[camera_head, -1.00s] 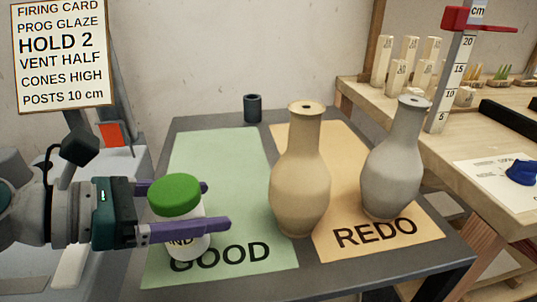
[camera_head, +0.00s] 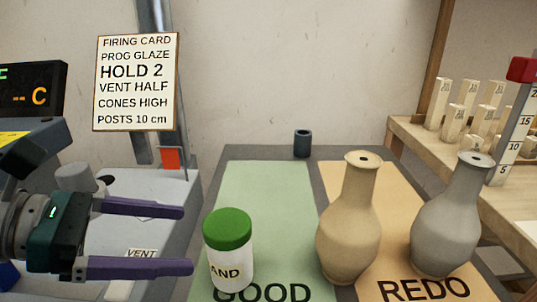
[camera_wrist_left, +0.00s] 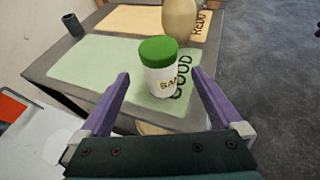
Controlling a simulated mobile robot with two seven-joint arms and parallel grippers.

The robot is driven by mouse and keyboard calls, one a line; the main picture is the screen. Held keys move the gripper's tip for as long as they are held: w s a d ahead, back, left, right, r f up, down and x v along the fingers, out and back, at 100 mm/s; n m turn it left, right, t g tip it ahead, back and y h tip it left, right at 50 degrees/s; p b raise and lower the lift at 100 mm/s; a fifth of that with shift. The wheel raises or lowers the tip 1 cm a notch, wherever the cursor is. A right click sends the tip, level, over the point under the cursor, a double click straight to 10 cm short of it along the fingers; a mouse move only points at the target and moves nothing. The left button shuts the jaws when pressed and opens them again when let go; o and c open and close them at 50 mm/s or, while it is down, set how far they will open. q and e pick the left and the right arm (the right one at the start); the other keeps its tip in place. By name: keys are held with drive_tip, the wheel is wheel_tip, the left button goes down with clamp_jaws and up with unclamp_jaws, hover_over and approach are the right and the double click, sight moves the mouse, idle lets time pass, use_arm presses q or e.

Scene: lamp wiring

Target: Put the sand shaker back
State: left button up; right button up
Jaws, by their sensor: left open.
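The sand shaker (camera_head: 229,255), a white jar with a green lid, stands upright on the green GOOD mat (camera_head: 268,190) near its front left. Its label is partly turned out of sight in the head view. My left gripper (camera_head: 186,239) is open and empty, to the left of the shaker and apart from it. In the left wrist view the shaker (camera_wrist_left: 158,72) stands beyond the spread purple fingers. My right gripper is in neither view.
A tan vase (camera_head: 349,235) and a grey vase (camera_head: 446,230) stand right of the shaker, by the orange REDO mat (camera_head: 338,207). A small dark cup (camera_head: 303,143) stands at the table's back. A kiln with a vent label is at left.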

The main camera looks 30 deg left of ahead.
use_arm(q)
drive_tip(key=s+d+f+m+g+y, duration=0.2)
drive_tip(key=s+d+m+g+y, duration=0.1)
drive_tip(key=m, duration=1.2)
drive_tip(key=s+d+f+m+g+y, duration=0.2)
drive_tip(key=s+d+m+g+y, duration=0.2)
drive_tip(key=m, duration=1.1)
drive_tip(key=s+d, duration=0.1)
drive_tip(key=s, duration=0.1)
drive_tip(key=shift+s+f+m+y, duration=0.2)
drive_tip(key=shift+s+m+y, duration=0.1)
drive_tip(key=shift+s+m, duration=0.1)
